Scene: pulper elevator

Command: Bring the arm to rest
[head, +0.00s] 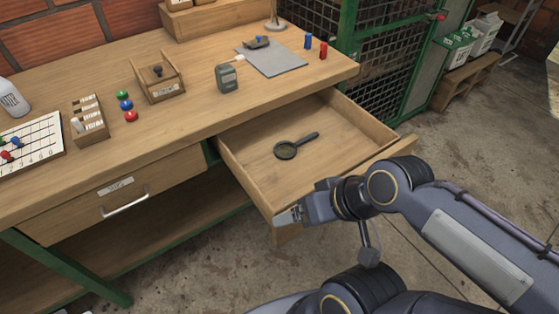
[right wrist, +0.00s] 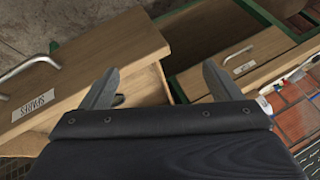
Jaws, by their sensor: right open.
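My right gripper (head: 288,216) is at the front left corner of the pulled-out drawer (head: 243,178), near its outer side. In the right wrist view its two fingers (right wrist: 161,82) stand wide apart with nothing held between them. I cannot tell whether it touches the drawer. The drawer front, with a label and a metal handle, shows at the left of the right wrist view (right wrist: 35,95). A magnifying glass (head: 287,150) lies inside the drawer. My left gripper is in neither view.
The wooden workbench (head: 200,120) carries a grey device (head: 227,78), a grey mat (head: 272,62), coloured pegs, a number board (head: 30,145) and small wooden holders. A shut drawer (head: 120,195) is to the left. A green mesh cage (head: 385,50) stands behind. Concrete floor is open at the right.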

